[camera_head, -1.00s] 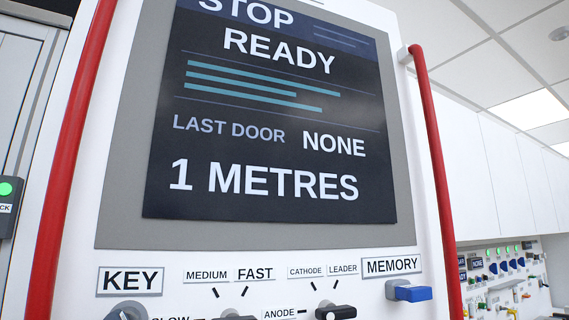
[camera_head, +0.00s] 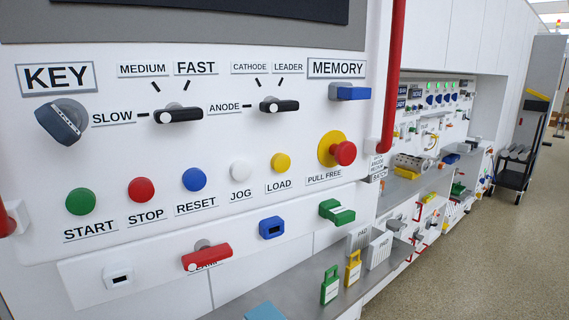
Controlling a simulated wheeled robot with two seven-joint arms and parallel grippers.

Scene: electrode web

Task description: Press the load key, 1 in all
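The load key is a yellow round button (camera_head: 281,162) on the white control panel (camera_head: 225,140), with the label LOAD (camera_head: 279,187) under it. It sits to the right of the white JOG button (camera_head: 240,171) and to the left of the red and yellow PULL FREE knob (camera_head: 343,153). Nothing covers the load key. Neither of my grippers shows in the head view.
Green START (camera_head: 81,201), red STOP (camera_head: 141,189) and blue RESET (camera_head: 194,179) buttons share the row. Below, a red handle (camera_head: 206,257) juts out. Red rails (camera_head: 392,80) flank the panel.

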